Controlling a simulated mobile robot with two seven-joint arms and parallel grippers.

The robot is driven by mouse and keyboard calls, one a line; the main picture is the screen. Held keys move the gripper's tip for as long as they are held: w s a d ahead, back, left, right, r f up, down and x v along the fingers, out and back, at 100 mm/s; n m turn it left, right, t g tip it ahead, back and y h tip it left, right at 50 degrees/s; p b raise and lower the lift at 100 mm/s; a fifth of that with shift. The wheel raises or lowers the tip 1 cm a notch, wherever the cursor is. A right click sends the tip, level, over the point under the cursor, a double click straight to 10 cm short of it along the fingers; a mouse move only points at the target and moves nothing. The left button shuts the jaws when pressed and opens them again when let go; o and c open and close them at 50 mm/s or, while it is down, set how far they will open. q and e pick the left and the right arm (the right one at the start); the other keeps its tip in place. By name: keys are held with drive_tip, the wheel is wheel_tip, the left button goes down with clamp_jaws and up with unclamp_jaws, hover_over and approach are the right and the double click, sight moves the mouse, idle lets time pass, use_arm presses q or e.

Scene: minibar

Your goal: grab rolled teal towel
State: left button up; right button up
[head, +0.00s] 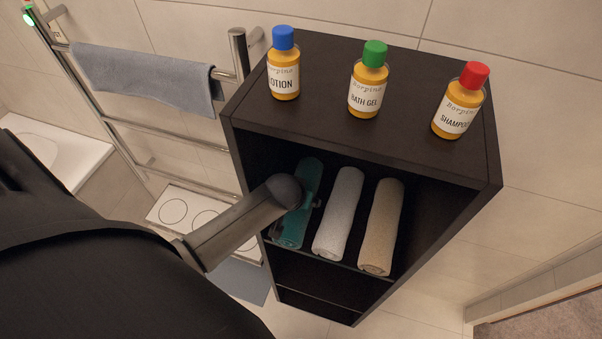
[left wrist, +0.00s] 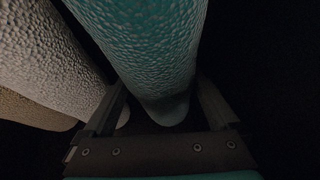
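The rolled teal towel (head: 312,178) lies in the cabinet's upper open shelf, leftmost of three rolled towels. My left gripper (head: 297,214) is at this towel, and my forearm hides part of it. In the left wrist view the teal towel (left wrist: 155,50) fills the upper middle. The fingers of my left gripper (left wrist: 160,108) sit on either side of the towel's end, spread apart, with dark gaps beside it. I cannot tell whether either finger touches it. My right gripper is not in view.
A white rolled towel (head: 339,215) and a beige one (head: 381,228) lie close to the right. The dark cabinet (head: 400,140) has side walls and a top carrying lotion (head: 283,65), bath gel (head: 368,80) and shampoo (head: 459,102) bottles. A towel rail (head: 165,132) stands left.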

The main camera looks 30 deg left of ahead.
use_arm(q)
drive_tip(key=c, duration=0.7)
drive_tip(key=shift+r, duration=0.1)
